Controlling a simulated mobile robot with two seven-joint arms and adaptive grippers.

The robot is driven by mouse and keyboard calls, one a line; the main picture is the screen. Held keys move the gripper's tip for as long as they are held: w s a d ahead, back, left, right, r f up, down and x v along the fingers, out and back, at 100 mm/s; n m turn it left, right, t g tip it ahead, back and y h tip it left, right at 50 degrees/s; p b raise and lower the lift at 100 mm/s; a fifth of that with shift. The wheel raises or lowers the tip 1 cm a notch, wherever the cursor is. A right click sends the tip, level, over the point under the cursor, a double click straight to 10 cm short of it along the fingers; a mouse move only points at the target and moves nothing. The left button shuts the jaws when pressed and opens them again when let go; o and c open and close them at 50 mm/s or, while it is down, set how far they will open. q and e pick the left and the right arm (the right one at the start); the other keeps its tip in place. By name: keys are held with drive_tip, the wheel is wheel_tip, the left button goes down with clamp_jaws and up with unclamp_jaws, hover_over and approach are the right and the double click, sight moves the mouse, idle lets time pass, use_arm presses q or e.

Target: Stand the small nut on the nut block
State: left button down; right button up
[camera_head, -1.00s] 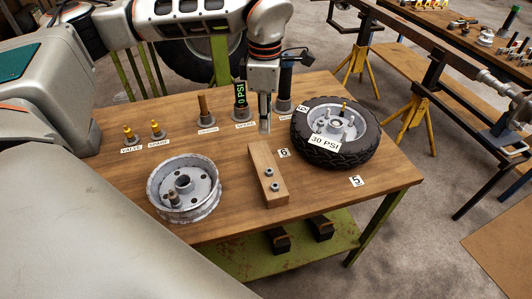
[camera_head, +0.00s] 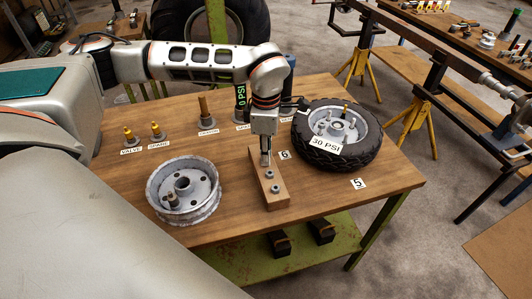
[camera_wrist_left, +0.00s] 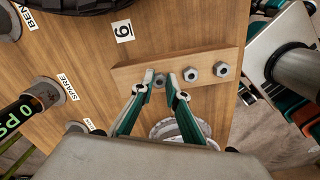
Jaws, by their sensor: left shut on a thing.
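The nut block (camera_head: 280,200) is a pale wooden bar on the table, also in the left wrist view (camera_wrist_left: 121,74). Two grey nuts stand on it toward its near end, one nut (camera_head: 268,175) and another (camera_head: 275,188); both show in the left wrist view, nearer (camera_wrist_left: 190,74) and farther (camera_wrist_left: 221,69) from my fingers. My left gripper (camera_head: 265,162) points down over the block's far part. In the left wrist view its fingers (camera_wrist_left: 161,80) are shut on the small nut (camera_wrist_left: 159,81), in line with the others. Whether it touches the block I cannot tell.
A bare grey rim (camera_head: 184,193) lies left of the block. A tyre (camera_head: 320,150) marked 30 PSI lies to its right. Labelled posts, including a brown one (camera_head: 203,107), stand behind.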

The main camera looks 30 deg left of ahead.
use_arm(q)
drive_tip(key=shift+f, duration=0.15)
drive_tip(key=c, duration=2.3)
unclamp_jaws()
wheel_tip(320, 180, up, 12)
drive_tip(key=shift+r+p, duration=0.2)
drive_tip(key=shift+p, duration=0.15)
drive_tip(key=shift+f, duration=0.1)
